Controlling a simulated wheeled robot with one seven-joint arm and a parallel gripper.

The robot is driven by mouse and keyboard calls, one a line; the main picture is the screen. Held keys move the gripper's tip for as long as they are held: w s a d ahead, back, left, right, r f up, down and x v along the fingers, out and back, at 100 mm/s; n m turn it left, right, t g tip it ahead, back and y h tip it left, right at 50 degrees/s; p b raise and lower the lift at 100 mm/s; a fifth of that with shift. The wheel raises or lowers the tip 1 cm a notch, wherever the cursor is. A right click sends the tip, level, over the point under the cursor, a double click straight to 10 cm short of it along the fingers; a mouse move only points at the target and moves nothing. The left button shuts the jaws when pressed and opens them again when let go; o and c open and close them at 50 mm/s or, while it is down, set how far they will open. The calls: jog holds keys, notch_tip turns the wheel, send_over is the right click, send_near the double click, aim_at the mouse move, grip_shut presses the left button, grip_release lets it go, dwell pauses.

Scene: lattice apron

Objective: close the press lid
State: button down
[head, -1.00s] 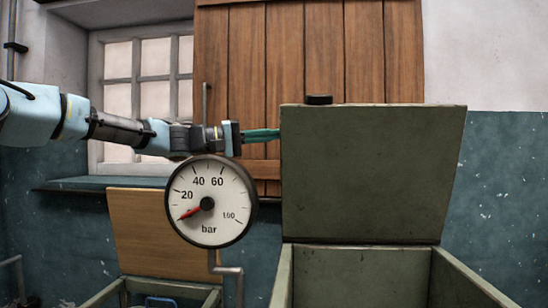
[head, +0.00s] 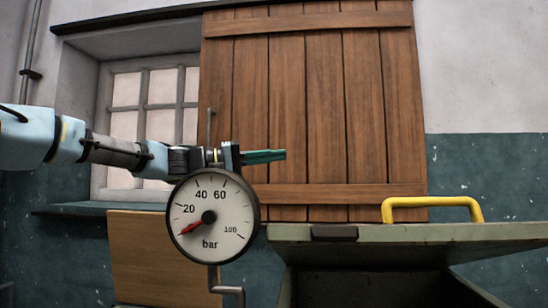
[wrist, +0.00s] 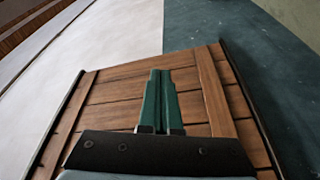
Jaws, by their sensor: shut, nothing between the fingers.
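The press lid appears to be the worn green lid (head: 440,240) at the right of the head view. It is tilted forward over its green box (head: 370,288), partly lowered, with a dark gap beneath it. A yellow handle (head: 432,202) stands on its top face, and a dark catch (head: 334,233) sits on its front edge. My gripper (head: 284,155) is above the lid's left end in the picture. Its green fingers are shut with nothing between them and look clear of the lid. The wrist view shows the fingers (wrist: 160,75) together, and no lid.
A round pressure gauge (head: 225,235) on a pipe stands below my gripper. A wooden board (head: 150,260) shows at the lower left. A wooden shutter (head: 330,110) and a barred window (head: 125,125) are behind, with a sill (head: 75,209) beneath the window.

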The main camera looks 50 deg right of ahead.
notch_tip(320, 180, up, 4)
jog(key=d+p, duration=0.2)
jog(key=p, duration=0.1)
jog(key=w+a+f+b, duration=0.2)
jog(key=w+a+f, duration=0.1)
jog(key=w+a, duration=0.4)
jog(key=shift+w+a+f, duration=0.15)
jog(key=shift+w+f, duration=0.05)
jog(key=shift+w, duration=0.2)
notch_tip(320, 180, down, 11)
jog(key=n+t+y, duration=0.2)
jog(key=t, duration=0.1)
jog(key=w+a+f+n+t+y, duration=0.2)
jog(key=w+a+f+t+y, duration=0.15)
jog(key=a+f, duration=0.65)
jog(key=w+a+f+n+t+y, duration=0.2)
jog(key=a+f+t+y, duration=0.15)
jog(key=a+f, duration=0.7)
jog(key=s+a+f+n+t+y, duration=0.25)
jog(key=a+f, duration=0.25)
jog(key=a, duration=0.9)
jog(key=s+a+f+n+t+y, duration=0.15)
jog(key=a+f+y, duration=0.3)
jog(key=a, duration=1.05)
notch_tip(320, 180, up, 16)
jog(key=s+a+g+p, duration=0.1)
jog(key=p, duration=1.5)
jog(key=shift+h, duration=0.3)
